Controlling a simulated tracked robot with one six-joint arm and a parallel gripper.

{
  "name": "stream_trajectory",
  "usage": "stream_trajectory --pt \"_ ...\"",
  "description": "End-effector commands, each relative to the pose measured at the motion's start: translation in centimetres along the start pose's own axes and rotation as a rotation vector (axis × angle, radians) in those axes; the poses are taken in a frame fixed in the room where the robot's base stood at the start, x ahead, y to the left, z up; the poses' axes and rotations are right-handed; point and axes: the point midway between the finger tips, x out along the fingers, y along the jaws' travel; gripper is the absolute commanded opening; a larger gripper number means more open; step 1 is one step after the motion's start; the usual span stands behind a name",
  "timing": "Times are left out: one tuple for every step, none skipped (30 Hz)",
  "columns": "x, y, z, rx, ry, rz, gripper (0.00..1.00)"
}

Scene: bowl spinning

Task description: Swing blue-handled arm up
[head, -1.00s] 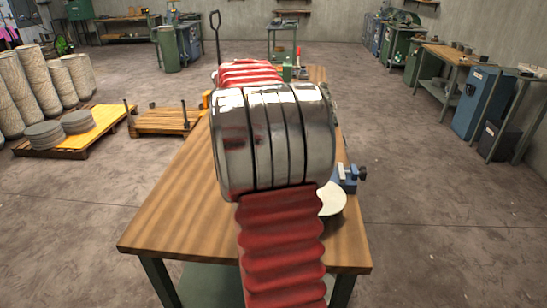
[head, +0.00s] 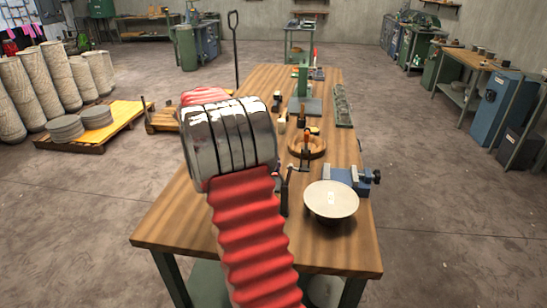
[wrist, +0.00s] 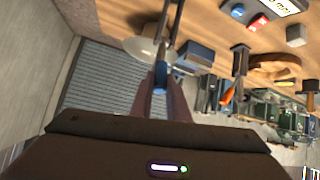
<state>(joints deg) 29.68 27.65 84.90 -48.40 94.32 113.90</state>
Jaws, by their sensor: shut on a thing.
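In the wrist view, my gripper (wrist: 161,92) is shut on the blue handle (wrist: 160,76) of the blue-handled arm. A thin metal bar (wrist: 170,25) runs from the handle toward the top edge of the picture. A pale round disc (wrist: 151,47) lies behind the bar. In the head view, the white disc (head: 331,200) sits near the right front of the workbench. My own arm covers the bench's left part there, and dark parts of my gripper (head: 284,190) show just right of it. The blue handle cannot be made out in the head view.
A blue vise (head: 343,178) stands at the bench's right edge behind the disc. A wooden ring (head: 307,147) with an orange-handled tool (head: 307,134) lies farther back, with several tools beyond. The wooden bench top (head: 180,215) is bare at front left.

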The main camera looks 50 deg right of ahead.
Motion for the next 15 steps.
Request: stream_trajectory --pt "-0.42 -0.37 0.02 0.002 -0.001 -0.017 0.0" --pt "-0.42 -0.37 0.03 0.002 -0.001 -0.017 0.0" --pt "-0.42 -0.37 0.04 0.001 -0.001 -0.017 0.0" --pt "-0.42 -0.37 0.05 0.001 -0.001 -0.017 0.0" --pt "-0.41 -0.37 0.05 0.001 -0.001 -0.017 0.0" --pt "-0.41 -0.37 0.07 0.001 -0.002 -0.017 0.0" --pt "-0.41 -0.37 0.07 0.001 -0.002 -0.016 0.0" --pt "-0.41 -0.37 0.08 0.001 -0.002 -0.016 0.0" --pt "-0.4 -0.36 0.09 0.0 -0.002 -0.016 0.0" --pt "-0.4 -0.36 0.09 0.0 -0.002 -0.016 0.17" --pt "-0.38 -0.35 0.1 0.0 -0.002 -0.015 0.19" --pt "-0.34 -0.33 0.1 0.0 -0.002 -0.014 0.22" --pt "-0.3 -0.31 0.1 0.0 -0.002 -0.013 0.24" --pt "-0.27 -0.29 0.1 -0.001 -0.002 -0.012 0.26" --pt "-0.23 -0.26 0.1 -0.001 -0.002 -0.01 0.29"
